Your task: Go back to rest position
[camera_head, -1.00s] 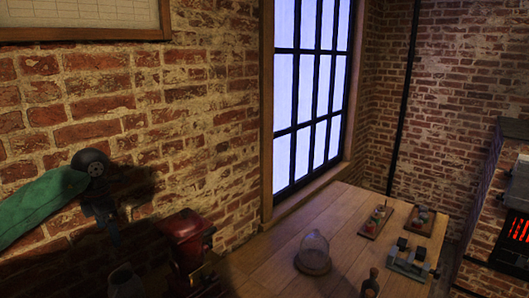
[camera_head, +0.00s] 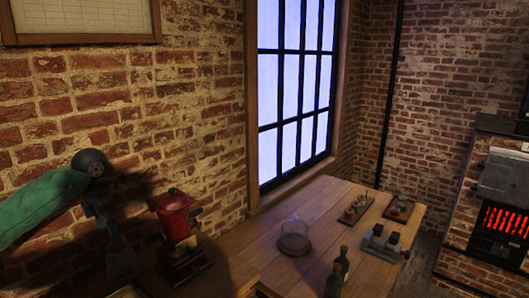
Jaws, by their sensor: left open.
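My left arm comes in from the left in a green sleeve and ends in a dark round wrist joint. Below it hangs my left gripper (camera_head: 119,259), dark and dim against the shadowed wall. It is open and I see nothing held in it. It is to the left of a red metal device (camera_head: 177,232) and apart from the table. My right gripper is out of view.
A wooden table (camera_head: 262,247) stands under the window. It bears a glass dome (camera_head: 294,236), dark bottles (camera_head: 334,281), two small trays (camera_head: 357,209) and a grey metal fixture (camera_head: 381,243). A glowing furnace (camera_head: 503,222) stands at the right.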

